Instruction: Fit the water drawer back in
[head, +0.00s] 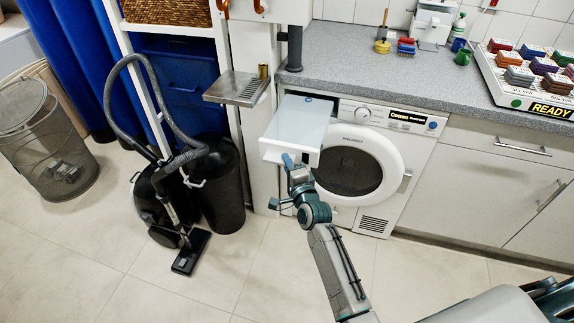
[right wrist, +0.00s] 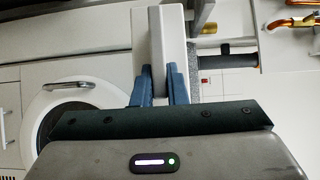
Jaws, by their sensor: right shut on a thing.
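The water drawer (head: 299,122) is a long white box with a pale bluish top, sticking out at the upper left of the white dryer (head: 388,118). Its back end meets the dryer's front beside the control panel; how deep it sits in the opening is hidden. My right gripper (head: 289,162) is at the drawer's front end, shut on it. In the right wrist view the two blue fingers (right wrist: 161,84) press on both sides of the drawer's light front part (right wrist: 161,45). My left gripper is not in view.
The dryer's round door (head: 352,168) is just right of and below the drawer. A metal drip shelf (head: 237,88) juts out left of it. A black vacuum cleaner (head: 160,205) and a dark bin (head: 222,190) stand at left. The tiled floor in front is clear.

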